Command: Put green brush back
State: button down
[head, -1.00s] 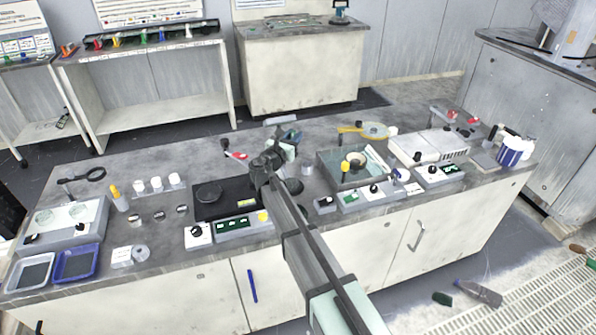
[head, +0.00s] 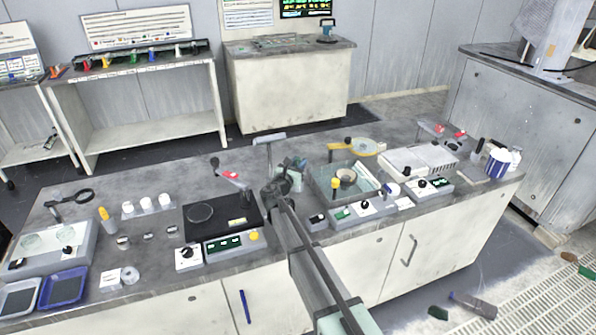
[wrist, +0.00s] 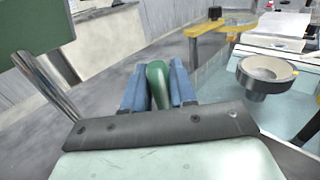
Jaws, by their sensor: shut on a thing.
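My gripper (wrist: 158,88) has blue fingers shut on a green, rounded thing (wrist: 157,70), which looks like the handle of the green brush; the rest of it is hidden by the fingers. In the head view my gripper (head: 292,168) is small and hangs over the middle of the bench, between the black square platen unit (head: 222,208) and the glass-topped unit (head: 325,180). The held brush is hard to make out there.
Bare bench (head: 130,175) lies behind the left units.

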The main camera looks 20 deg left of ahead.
jog(key=shift+f, duration=1.5)
jog(key=c, duration=0.9)
grip_release()
jog(key=shift+f, duration=0.1)
jog(key=shift+s, duration=0.1)
jog(key=s, duration=1.1)
jog(key=shift+s, duration=0.4)
